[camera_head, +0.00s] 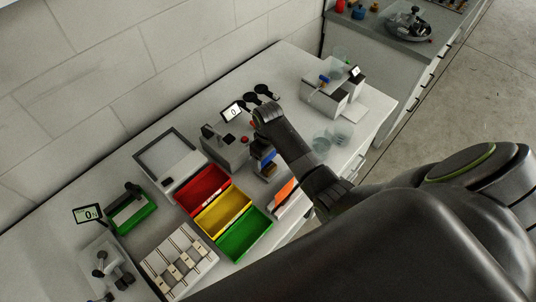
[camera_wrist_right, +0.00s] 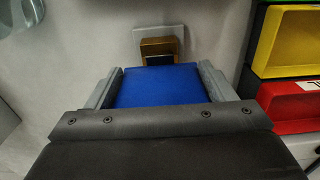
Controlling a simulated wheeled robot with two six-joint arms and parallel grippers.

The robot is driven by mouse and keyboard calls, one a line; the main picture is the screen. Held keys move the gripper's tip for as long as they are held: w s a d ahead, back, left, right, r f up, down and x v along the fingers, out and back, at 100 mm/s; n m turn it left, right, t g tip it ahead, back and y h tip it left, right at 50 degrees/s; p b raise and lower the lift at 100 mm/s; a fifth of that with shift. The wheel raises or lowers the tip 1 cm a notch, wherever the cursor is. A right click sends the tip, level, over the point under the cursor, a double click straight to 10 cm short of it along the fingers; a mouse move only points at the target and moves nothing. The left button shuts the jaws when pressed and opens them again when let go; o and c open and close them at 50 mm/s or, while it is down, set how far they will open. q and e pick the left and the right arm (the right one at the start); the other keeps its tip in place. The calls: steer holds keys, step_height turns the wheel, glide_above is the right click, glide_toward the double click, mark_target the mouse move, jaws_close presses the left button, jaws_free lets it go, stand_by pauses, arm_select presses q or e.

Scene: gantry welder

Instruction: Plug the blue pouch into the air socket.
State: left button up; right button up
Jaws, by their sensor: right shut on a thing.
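My right gripper (camera_wrist_right: 160,90) is shut on the blue pouch (camera_wrist_right: 160,87), which lies flat between its two grey fingers. A small gold-brown block with a dark opening (camera_wrist_right: 158,50), which looks like the air socket, stands on a pale plate just beyond the pouch's far edge. I cannot tell whether the pouch touches it. In the head view my right gripper (camera_head: 259,138) is over the bench, partly hidden by its own wrist, with a bit of the blue pouch (camera_head: 262,154) showing below it. My left gripper is not in view.
Red (camera_head: 204,188), yellow (camera_head: 224,210) and green (camera_head: 244,234) bins stand left of the right gripper. A grey device with a red button (camera_head: 226,149) stands close beside it. Clear cups (camera_head: 342,131) stand to the right. The wall runs along the back.

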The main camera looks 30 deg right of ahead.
stand_by(0.6)
steer(key=shift+f, duration=0.1)
steer(key=o, duration=1)
steer(key=shift+o, duration=0.2)
